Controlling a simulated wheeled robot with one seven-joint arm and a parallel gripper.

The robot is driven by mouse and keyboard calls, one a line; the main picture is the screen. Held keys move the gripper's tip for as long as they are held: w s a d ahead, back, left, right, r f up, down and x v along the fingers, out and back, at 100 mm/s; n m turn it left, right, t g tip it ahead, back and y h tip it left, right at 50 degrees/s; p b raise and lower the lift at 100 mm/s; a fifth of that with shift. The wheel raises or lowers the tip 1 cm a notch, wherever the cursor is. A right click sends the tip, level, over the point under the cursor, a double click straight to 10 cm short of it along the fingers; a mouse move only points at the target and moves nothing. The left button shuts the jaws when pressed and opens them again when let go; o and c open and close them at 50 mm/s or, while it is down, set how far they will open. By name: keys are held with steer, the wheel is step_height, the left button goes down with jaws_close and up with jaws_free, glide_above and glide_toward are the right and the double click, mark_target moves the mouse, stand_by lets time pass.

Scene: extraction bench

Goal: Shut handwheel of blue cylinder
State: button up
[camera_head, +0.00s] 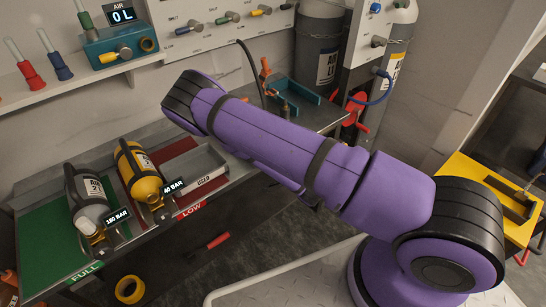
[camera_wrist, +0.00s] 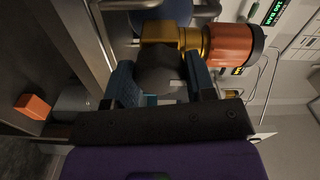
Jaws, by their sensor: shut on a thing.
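The blue cylinder (camera_wrist: 160,18) shows in part at the top of the wrist view, with a brass valve (camera_wrist: 172,38) at its end. A dark grey handwheel (camera_wrist: 158,66) sits on the valve, between the two teal fingers of my gripper (camera_wrist: 160,82). My gripper is shut on this handwheel, one finger on each side. An orange-red fitting (camera_wrist: 232,45) with a dark end sticks out of the valve to the right. In the head view my purple arm hides the gripper and the blue cylinder. How far the wheel is turned cannot be told.
A grey cylinder (camera_head: 87,195) and a yellow cylinder (camera_head: 137,172) lie on the bench at left, with readouts of 180 and 40 BAR. A green readout (camera_wrist: 272,12) is near the valve. A yellow tape roll (camera_head: 129,289) and red-handled tool (camera_head: 217,240) lie lower down.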

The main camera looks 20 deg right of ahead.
steer(key=o, duration=0.9)
steer(key=shift+o, duration=0.2)
steer(key=shift+s, duration=0.1)
steer(key=v, duration=1)
steer(key=shift+s+d, duration=0.15)
steer(key=shift+s, duration=0.2)
steer(key=shift+w, duration=0.1)
